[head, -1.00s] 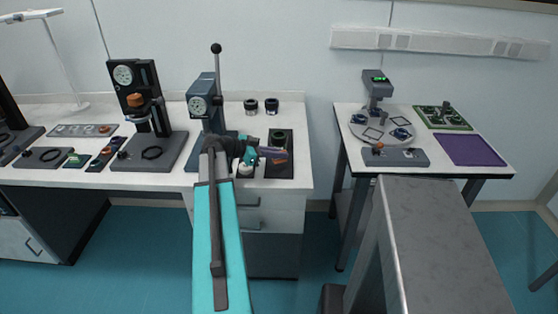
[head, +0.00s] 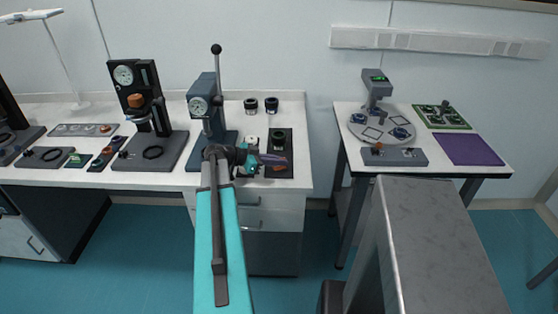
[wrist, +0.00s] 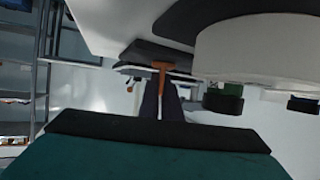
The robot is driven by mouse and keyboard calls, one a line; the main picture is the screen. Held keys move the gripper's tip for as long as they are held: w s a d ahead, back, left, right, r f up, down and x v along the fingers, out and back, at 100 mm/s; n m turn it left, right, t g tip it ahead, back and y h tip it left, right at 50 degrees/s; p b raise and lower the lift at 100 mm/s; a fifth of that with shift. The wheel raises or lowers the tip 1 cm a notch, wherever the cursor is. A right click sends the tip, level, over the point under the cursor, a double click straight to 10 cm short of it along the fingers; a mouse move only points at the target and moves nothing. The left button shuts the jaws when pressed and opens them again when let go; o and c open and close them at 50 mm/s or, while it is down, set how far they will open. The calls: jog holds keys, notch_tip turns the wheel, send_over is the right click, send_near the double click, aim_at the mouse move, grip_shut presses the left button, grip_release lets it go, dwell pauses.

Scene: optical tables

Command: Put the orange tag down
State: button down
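The orange tag (wrist: 162,66) shows in the wrist view as a T-shaped piece at the tips of my dark fingers, its stem running down between them. My gripper (wrist: 161,98) looks shut on that stem. In the head view my gripper (head: 272,158) is over the dark tray (head: 285,142) at the right end of the left table, pointing right. A small orange patch at its fingertips (head: 279,167) looks like the tag. Whether the tag touches the tray cannot be told.
A grey press (head: 206,103) with a tall lever stands just left of my gripper. Two dark-topped cylinders (head: 261,106) stand behind. A green-rimmed ring (head: 277,136) sits on the tray. A second table to the right holds a round plate (head: 381,127) and a purple mat (head: 469,149).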

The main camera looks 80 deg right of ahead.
jog(key=shift+f, duration=0.15)
jog(key=c, duration=2)
grip_release()
jog(key=b+v, duration=0.2)
jog(key=v, duration=1)
jog(key=shift+a+b, duration=0.1)
jog(key=shift+b, duration=0.3)
